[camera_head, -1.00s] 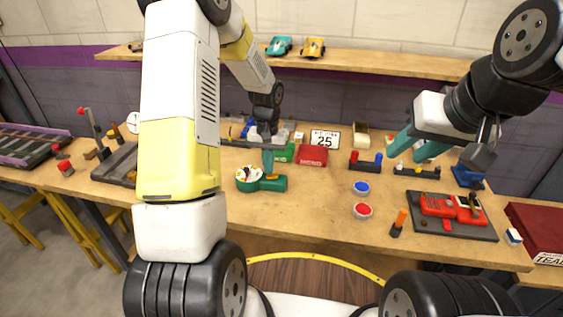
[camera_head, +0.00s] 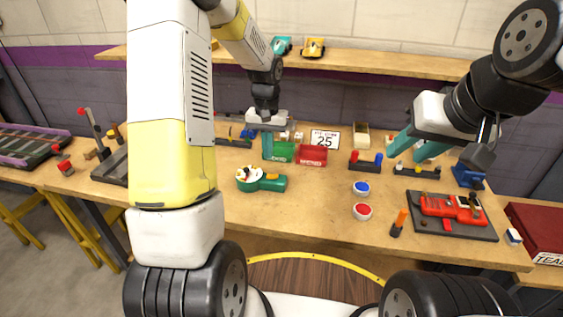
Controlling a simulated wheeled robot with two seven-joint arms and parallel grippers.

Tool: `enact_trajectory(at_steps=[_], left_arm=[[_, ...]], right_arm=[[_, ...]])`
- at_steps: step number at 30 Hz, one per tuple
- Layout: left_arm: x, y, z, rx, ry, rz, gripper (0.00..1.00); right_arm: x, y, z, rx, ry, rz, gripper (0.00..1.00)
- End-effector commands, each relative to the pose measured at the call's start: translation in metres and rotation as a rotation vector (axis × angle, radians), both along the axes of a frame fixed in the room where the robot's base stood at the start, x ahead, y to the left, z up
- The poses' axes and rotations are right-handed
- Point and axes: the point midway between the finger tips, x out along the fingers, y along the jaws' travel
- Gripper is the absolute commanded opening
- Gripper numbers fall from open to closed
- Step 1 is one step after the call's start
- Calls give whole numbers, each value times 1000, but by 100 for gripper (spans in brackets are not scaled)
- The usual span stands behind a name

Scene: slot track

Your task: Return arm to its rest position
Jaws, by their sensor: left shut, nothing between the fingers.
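My left arm comes in from the left, its upper links large in front of the camera. Its gripper (camera_head: 267,156) points down with its teal fingers together and empty. It hangs above the bench, in front of the green bin (camera_head: 283,152) in this view, behind the green handheld device (camera_head: 270,183). My right gripper (camera_head: 414,156) is at the right, above the back of the bench. Its two teal fingers are apart with nothing seen between them.
The wooden bench (camera_head: 310,205) holds a red bin (camera_head: 313,155), a "25" card (camera_head: 325,139), blue (camera_head: 361,188) and red (camera_head: 362,211) buttons, an orange-handled screwdriver (camera_head: 399,222) and a red car on a dark tray (camera_head: 452,208). The front middle is mostly clear.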

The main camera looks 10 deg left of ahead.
Motion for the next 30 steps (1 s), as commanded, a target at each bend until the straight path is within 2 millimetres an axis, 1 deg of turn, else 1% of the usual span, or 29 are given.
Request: enact_trajectory(at_steps=[5, 8, 11, 12, 14, 15, 17, 18, 20, 21, 23, 24, 27, 30], left_arm=[[-1, 0, 3, 0, -5, 0, 0], [-8, 0, 21, -4, -30, 1, 0], [-23, -1, 54, -12, -79, 0, 0], [-32, -1, 70, -18, -104, 0, 0], [-48, -2, 93, -27, -143, -1, 0], [-59, -3, 107, -35, -169, 0, 0], [-77, -5, 126, -45, -208, -3, 0], [-89, -5, 138, -54, -233, -2, 0], [-108, -6, 153, -67, -272, -2, 0], [-121, -8, 162, -76, -298, -4, 0], [-141, -10, 174, -93, -337, -5, 0], [-154, -11, 181, -103, -364, -6, 0], [-185, -14, 193, -131, -425, -10, 0], [-211, -17, 199, -157, -477, -14, 0]], right_arm=[[0, 0, 0, 0, 0, 0, 36], [0, 0, 0, 0, 0, 0, 36], [0, 0, 0, 0, 0, 0, 36], [0, 0, 0, 0, 0, 0, 36], [0, 0, 0, 0, 0, 0, 36], [0, 0, 0, 0, 0, 0, 36], [0, 0, 0, 0, 0, 0, 36], [0, 0, 0, 0, 0, 0, 36], [0, 0, 0, 0, 0, 0, 36], [0, 0, 0, 0, 0, 0, 36], [0, 0, 0, 0, 0, 0, 36], [0, 0, 0, 0, 0, 0, 36], [0, 0, 0, 0, 0, 0, 36], [0, 0, 0, 0, 0, 0, 36]])
